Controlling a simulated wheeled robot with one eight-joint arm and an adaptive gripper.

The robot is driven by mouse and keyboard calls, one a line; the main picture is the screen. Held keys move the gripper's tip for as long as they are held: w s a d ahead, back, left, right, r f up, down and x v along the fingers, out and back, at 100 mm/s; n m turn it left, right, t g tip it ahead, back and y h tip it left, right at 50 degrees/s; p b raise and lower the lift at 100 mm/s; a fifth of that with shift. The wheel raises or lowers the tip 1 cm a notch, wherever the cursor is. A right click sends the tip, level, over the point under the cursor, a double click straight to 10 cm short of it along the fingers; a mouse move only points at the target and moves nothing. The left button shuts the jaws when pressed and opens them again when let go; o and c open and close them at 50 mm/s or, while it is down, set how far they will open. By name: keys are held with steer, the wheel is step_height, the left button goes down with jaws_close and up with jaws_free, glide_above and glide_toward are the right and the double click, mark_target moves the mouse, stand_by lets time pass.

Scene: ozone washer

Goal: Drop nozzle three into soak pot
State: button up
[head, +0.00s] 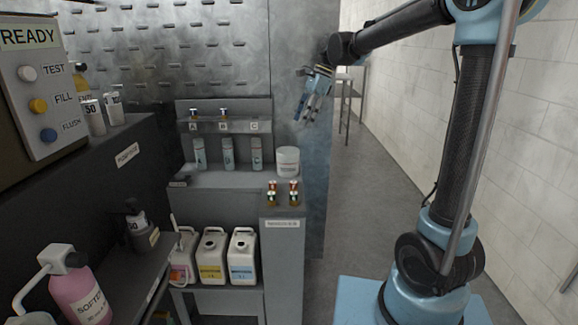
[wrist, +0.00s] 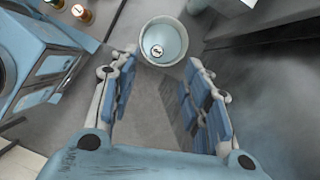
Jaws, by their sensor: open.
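The white soak pot (head: 288,162) stands upright at the right end of the grey shelf. In the wrist view the open-topped pot (wrist: 176,42) lies just beyond my fingertips. A small round piece with a pale, dark-marked top (wrist: 157,51) is inside it at the bottom; I cannot read which nozzle it is. My gripper (head: 313,107) is open and empty, in the air above and to the right of the pot in the head view. Its spread fingers (wrist: 162,68) also show in the wrist view. Small nozzles sit above tags A (head: 194,113) and B (head: 223,113); the place at tag C (head: 254,125) looks empty.
Several grey-green bottles (head: 228,153) stand left of the pot. Two small amber bottles (head: 271,194) (head: 294,194) stand in front of it. White jugs (head: 211,257) fill the lower shelf. A perforated metal wall (head: 160,45) rises behind. Open floor (head: 365,200) lies to the right.

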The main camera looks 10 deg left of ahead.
steer(key=shift+v, duration=1.65)
steer(key=s+d+f+n+t, duration=0.1)
steer(key=s+d+f+n, duration=0.1)
steer(key=s+d, duration=0.35)
steer(key=s+d+f+n+t+h, duration=0.1)
steer(key=s+d+f+n, duration=0.15)
steer(key=d, duration=0.65)
steer(key=s+d+f+n+t, duration=0.1)
steer(key=s+d+f, duration=0.2)
steer(key=d, duration=0.4)
steer(key=s+d+f+n+t+h, duration=0.1)
steer(key=s+d+f+n+h, duration=0.2)
steer(key=s+d+f+n, duration=0.4)
steer(key=s+d+f, duration=0.7)
steer(key=s+f, duration=0.1)
steer(key=f, duration=0.1)
steer(key=shift+d+f, duration=0.3)
steer(key=shift+f, duration=0.1)
